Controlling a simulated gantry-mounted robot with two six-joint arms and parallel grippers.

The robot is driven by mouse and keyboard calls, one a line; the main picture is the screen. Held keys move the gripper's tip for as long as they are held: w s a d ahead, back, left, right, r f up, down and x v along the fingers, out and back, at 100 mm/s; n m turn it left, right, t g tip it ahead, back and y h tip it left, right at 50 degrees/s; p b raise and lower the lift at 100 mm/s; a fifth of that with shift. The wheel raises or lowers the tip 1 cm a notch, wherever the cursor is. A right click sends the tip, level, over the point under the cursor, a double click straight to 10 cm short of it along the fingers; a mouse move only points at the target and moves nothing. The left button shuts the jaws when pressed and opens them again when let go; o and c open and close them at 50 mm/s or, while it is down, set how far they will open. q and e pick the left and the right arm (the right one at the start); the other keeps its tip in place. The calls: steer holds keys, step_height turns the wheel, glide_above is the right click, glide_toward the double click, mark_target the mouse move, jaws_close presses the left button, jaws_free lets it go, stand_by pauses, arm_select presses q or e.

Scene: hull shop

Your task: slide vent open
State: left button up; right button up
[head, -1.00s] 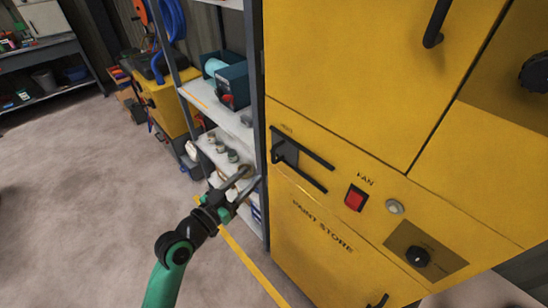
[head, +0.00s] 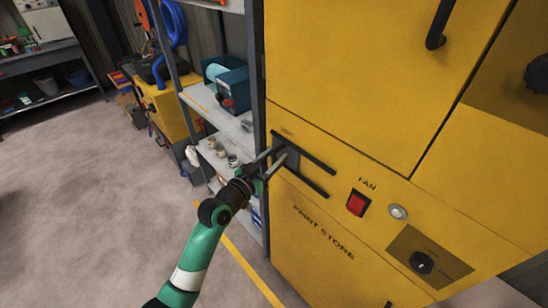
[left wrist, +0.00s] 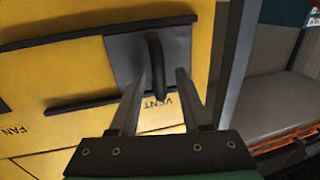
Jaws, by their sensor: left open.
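The vent is a dark grey sliding plate (left wrist: 128,60) between two dark rails on the yellow paint store cabinet. In the left wrist view it carries a dark upright handle (left wrist: 156,66), with the VENT label beside it. In the head view the vent plate (head: 292,160) sits at the left end of its rails, partly hidden by my gripper. My left gripper (head: 276,154) is open at the vent. In the left wrist view its two fingers (left wrist: 158,85) point at the plate, one on each side of the handle; whether they touch it I cannot tell. My right gripper is not in view.
A red fan switch (head: 357,203), a round grey button (head: 398,212) and a black knob (head: 421,262) are on the cabinet to the right. A grey shelf unit (head: 258,90) with cans and a teal machine stands close on the left. The floor at left is clear.

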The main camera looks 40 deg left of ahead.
arm_select(q)
jaws_close()
stand_by(1.3)
